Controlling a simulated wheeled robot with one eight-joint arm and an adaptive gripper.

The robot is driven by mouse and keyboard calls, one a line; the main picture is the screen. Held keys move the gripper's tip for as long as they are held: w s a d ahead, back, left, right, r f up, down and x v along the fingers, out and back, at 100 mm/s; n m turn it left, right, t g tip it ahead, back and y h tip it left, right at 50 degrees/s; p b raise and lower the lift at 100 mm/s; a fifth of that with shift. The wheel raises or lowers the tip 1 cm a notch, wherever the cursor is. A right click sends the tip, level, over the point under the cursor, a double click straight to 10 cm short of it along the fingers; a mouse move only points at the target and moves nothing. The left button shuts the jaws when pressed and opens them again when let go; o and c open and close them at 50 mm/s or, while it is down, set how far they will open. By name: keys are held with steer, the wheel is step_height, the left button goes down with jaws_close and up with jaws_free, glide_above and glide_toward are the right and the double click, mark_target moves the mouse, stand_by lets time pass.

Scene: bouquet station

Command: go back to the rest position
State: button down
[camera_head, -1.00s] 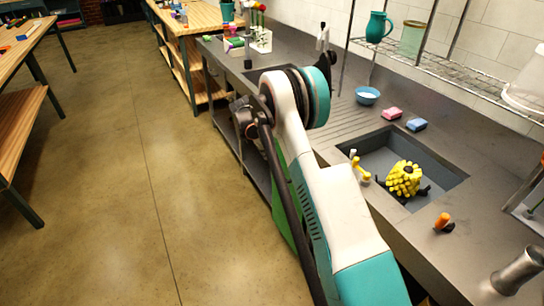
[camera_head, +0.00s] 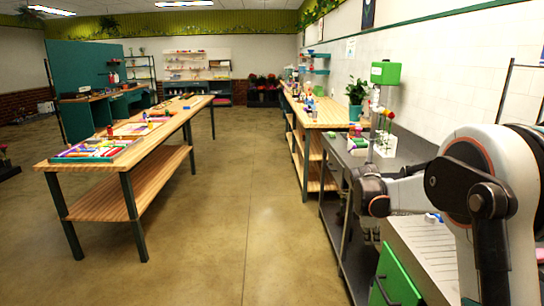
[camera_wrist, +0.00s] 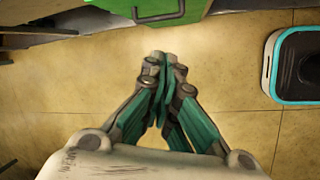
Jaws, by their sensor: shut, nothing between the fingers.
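My gripper (camera_wrist: 163,62) shows in the wrist view with its green-grey fingers closed together and nothing between them. It points over the bare tan floor (camera_wrist: 60,130), close to a green cabinet front (camera_wrist: 160,8) with a handle at the top of that view. In the head view my arm stands large and bent at the right, in front of the grey counter (camera_head: 425,250).
A green cabinet door (camera_head: 395,275) sits under the counter beside my arm. A wooden table (camera_head: 150,150) with trays stands at left, and a wooden bench (camera_head: 325,115) stands beyond the counter. The floor (camera_head: 235,230) between them is clear.

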steer(key=s+a+r+m+t+y, duration=0.1)
steer(key=s+a+r+m, duration=0.2)
steer(key=s+r, duration=0.45)
steer(key=s+a+r+m+t+y, duration=0.1)
steer(key=s+a+r+m, duration=0.35)
steer(key=s, duration=0.55)
steer(key=s+a+f+m+t, duration=0.1)
steer(key=s+a+m, duration=0.1)
steer(key=s, duration=0.7)
steer(key=s+a+f+m+t+y, duration=0.1)
steer(key=s+a+m+t, duration=0.1)
steer(key=s, duration=0.8)
steer(key=a+m, duration=0.1)
steer(key=m, duration=0.1)
steer(key=shift+s+m, duration=0.2)
steer(key=shift+m, duration=0.15)
